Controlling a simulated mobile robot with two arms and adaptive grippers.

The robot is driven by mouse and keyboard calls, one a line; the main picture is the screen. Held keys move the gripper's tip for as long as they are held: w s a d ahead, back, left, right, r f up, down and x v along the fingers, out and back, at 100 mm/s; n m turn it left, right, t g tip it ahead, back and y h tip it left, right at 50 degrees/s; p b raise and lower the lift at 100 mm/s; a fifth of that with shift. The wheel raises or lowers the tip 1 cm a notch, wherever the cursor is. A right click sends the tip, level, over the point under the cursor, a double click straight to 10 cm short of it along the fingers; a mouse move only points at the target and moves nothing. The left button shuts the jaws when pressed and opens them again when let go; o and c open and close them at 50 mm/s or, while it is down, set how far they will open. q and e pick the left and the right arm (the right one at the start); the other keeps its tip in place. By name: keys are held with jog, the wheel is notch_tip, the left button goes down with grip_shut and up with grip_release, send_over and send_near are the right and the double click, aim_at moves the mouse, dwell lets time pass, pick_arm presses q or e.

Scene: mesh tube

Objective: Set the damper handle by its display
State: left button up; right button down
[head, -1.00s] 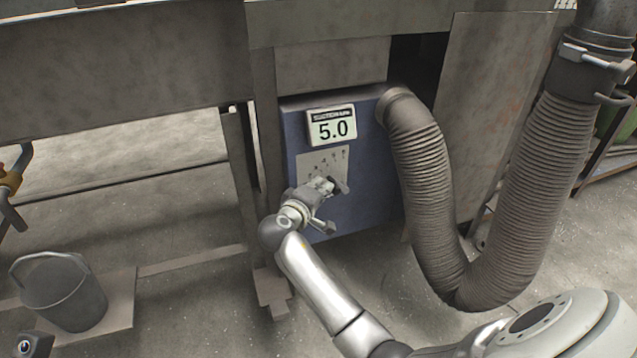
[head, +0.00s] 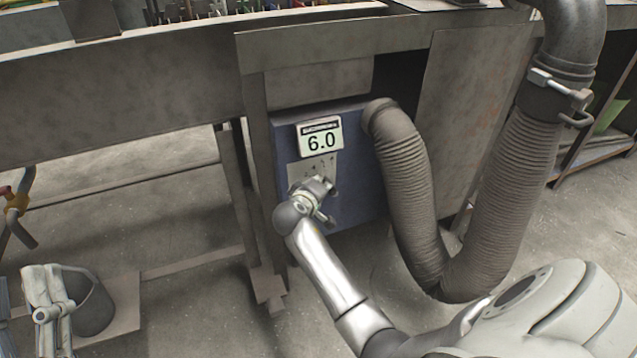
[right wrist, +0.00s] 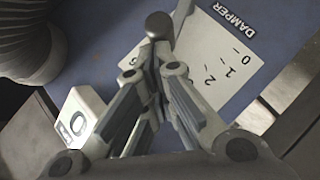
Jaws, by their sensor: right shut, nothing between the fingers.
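A blue box (head: 358,190) under the bench carries a white display (head: 321,138) that reads 6.0. Below it is a pale scale plate (head: 304,171). In the right wrist view the plate (right wrist: 207,65) shows marks 0, 1 and 2 beside the word DAMPER. A dark, round-ended damper handle (right wrist: 158,25) stands over the plate, its lower part hidden behind my fingers. My right gripper (right wrist: 157,62) is shut with nothing between its fingers, right at the handle; I cannot tell if they touch. My left gripper (head: 48,285) shows at the lower left, its opening unclear.
A ribbed hose (head: 412,185) loops from the box to a pipe with a clamp (head: 548,95) at the right. Bench legs (head: 236,195) stand left of the box.

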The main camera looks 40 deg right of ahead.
jog(key=shift+s+d+r+y+p, duration=0.15)
jog(key=shift+d+y+p, duration=0.15)
jog(key=shift+p, duration=0.4)
pick_arm(q)
jog(key=w+f+g+y, duration=0.1)
jog(key=w+f+g, duration=0.2)
jog(key=f, duration=0.3)
jog(key=shift+f+g+y, duration=0.25)
jog(key=shift+g+y, duration=0.05)
jog(key=shift+g, duration=0.4)
jog(key=shift+w, duration=0.1)
pick_arm(e)
jog(key=shift+r+p, duration=0.45)
jog(key=shift+p, duration=0.1)
pick_arm(q)
notch_tip(320, 180, down, 8)
jog(key=a+g+y, duration=0.1)
jog(key=g, duration=0.4)
jog(key=shift+a+p, duration=0.2)
jog(key=shift+p, duration=0.2)
pick_arm(e)
jog(key=shift+r, duration=0.35)
pick_arm(q)
jog(key=shift+f, duration=0.1)
